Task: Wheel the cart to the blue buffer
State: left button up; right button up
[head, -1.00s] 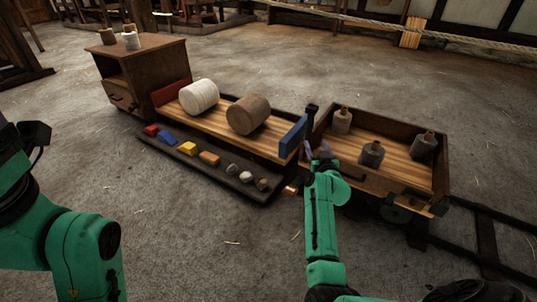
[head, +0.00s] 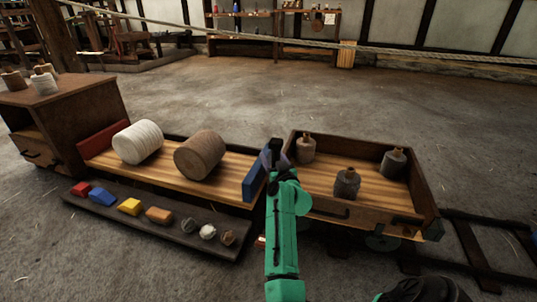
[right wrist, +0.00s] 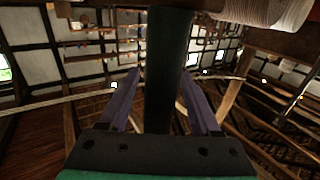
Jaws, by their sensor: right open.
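The wooden cart (head: 322,218) is an open tray on wheels, standing at the right with several grey bobbins in it. The blue buffer (head: 255,184) is an upright blue board at the right end of a long wooden bed. The cart's left end is close to it; my gripper hides whether they touch. My right gripper (head: 273,158) is at the cart's left end, by a dark upright post (head: 275,145). In the right wrist view its two purple fingers (right wrist: 163,105) are apart, on either side of the post (right wrist: 168,70). My left gripper is out of view.
A white roll (head: 138,142) and a brown roll (head: 200,155) lie on the bed, with a red board (head: 103,141) at its left end. A dark shelf (head: 150,228) in front holds coloured blocks and stones. Rails (head: 478,250) run right of the cart. The floor behind is clear.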

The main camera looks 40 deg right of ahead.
jog(key=shift+s+r, duration=0.1)
jog(key=shift+c, duration=0.5)
grip_shut()
jog(key=shift+a, duration=0.1)
dwell(0.6)
